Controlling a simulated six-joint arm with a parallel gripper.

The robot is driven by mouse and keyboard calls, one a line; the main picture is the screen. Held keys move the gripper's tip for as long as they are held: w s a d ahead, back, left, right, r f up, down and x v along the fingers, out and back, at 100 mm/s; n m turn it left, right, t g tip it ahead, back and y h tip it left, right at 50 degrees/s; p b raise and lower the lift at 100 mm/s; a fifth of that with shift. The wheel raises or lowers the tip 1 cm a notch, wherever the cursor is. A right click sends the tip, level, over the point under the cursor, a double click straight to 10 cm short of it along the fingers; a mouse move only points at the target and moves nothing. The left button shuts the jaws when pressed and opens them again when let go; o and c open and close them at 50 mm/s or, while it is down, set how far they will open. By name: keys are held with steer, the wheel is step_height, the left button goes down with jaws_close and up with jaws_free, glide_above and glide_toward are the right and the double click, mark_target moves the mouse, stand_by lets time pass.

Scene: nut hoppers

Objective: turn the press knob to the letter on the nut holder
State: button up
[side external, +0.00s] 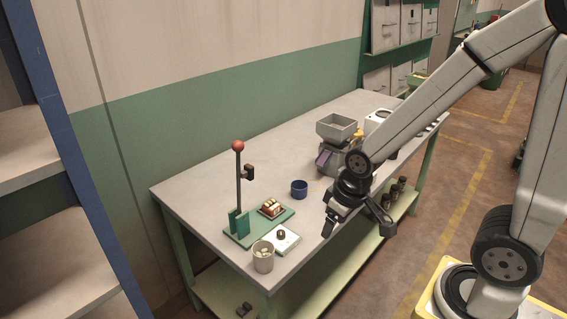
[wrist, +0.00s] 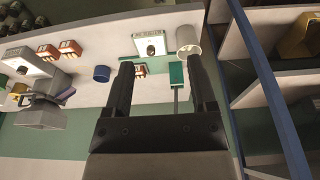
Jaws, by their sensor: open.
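The press has a green base (side external: 240,238), a dark upright post and a red ball (side external: 238,146) on top. A white box with a dark round knob (side external: 281,236) stands beside the base, and it also shows in the wrist view (wrist: 150,42). A brown and white nut holder (side external: 271,208) sits on the base and shows partly behind a finger in the wrist view (wrist: 140,70). Letters and the knob's setting are too small to read. My gripper (side external: 358,230) is open and empty, apart from the box and to its right; its two fingers show in the wrist view (wrist: 160,63).
A grey cup of pale pieces (side external: 263,258) stands at the table's near corner beside the knob box. A blue cup (side external: 299,189) stands mid-table. A grey hopper (side external: 337,128) stands farther back. Blue-framed shelves (side external: 90,180) are at the left. Table between blue cup and hopper is mostly clear.

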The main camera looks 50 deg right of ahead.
steer(key=w+d+f+g, duration=0.15)
steer(key=w+f, duration=0.25)
steer(key=w, duration=0.7)
glide_toward(281, 232)
steer(key=shift+w+a+f+g, duration=0.15)
steer(key=shift+f+g, duration=0.1)
steer(key=shift+g, duration=0.2)
steer(key=shift+w+f, duration=0.4)
steer(key=shift+f, duration=0.1)
steer(key=shift+f, duration=0.15)
steer(key=shift+f, duration=3.7)
jaws_close()
